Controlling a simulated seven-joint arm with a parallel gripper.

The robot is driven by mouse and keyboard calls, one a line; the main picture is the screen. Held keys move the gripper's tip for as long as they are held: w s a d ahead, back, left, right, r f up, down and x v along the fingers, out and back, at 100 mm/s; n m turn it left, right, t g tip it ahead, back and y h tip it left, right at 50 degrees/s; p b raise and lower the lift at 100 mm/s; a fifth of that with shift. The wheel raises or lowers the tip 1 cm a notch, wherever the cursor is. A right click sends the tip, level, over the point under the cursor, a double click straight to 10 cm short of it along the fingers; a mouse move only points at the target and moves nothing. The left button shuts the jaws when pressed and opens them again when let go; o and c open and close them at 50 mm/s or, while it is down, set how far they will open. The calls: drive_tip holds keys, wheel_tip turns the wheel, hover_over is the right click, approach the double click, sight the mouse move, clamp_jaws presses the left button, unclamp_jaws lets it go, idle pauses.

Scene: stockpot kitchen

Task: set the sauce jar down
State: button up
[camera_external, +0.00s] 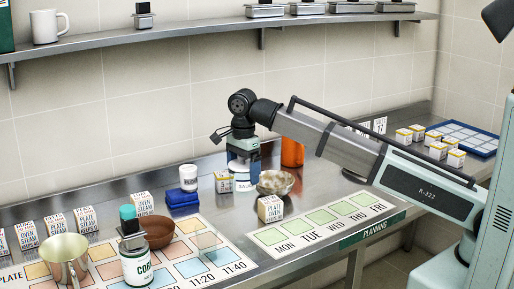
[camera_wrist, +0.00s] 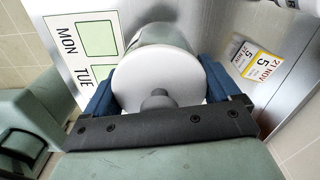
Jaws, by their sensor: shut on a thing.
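The sauce jar (camera_external: 243,185) stands upright below my gripper (camera_external: 243,158) at the back of the steel counter. Part of its label, "SAU", shows. In the wrist view its round white lid (camera_wrist: 150,80) with a dark knob sits between the two blue fingers of my gripper (camera_wrist: 160,92). The fingers are shut on the jar from both sides and hide part of it. I cannot tell whether its base touches the counter.
A clear bowl (camera_external: 275,183) stands close right of the jar, an orange container (camera_external: 292,152) behind it. A small date box (camera_external: 223,182) is close on the left; a labelled box (camera_external: 270,208) stands in front. The planning mat (camera_external: 355,220) has empty green squares.

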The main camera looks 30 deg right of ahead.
drive_tip(key=w+a+r+n, duration=0.1)
drive_tip(key=w+a+n, duration=0.15)
drive_tip(key=w, duration=0.35)
drive_tip(key=shift+n, duration=0.45)
drive_tip(key=shift+a+f, duration=0.2)
drive_tip(key=shift+f, duration=2.3)
drive_tip(key=shift+a+f, duration=0.15)
drive_tip(key=shift+f, duration=2.35)
drive_tip(key=shift+f, duration=0.1)
drive_tip(key=o, duration=1.4)
wheel_tip(320, 180, up, 12)
drive_tip(key=shift+s, duration=0.15)
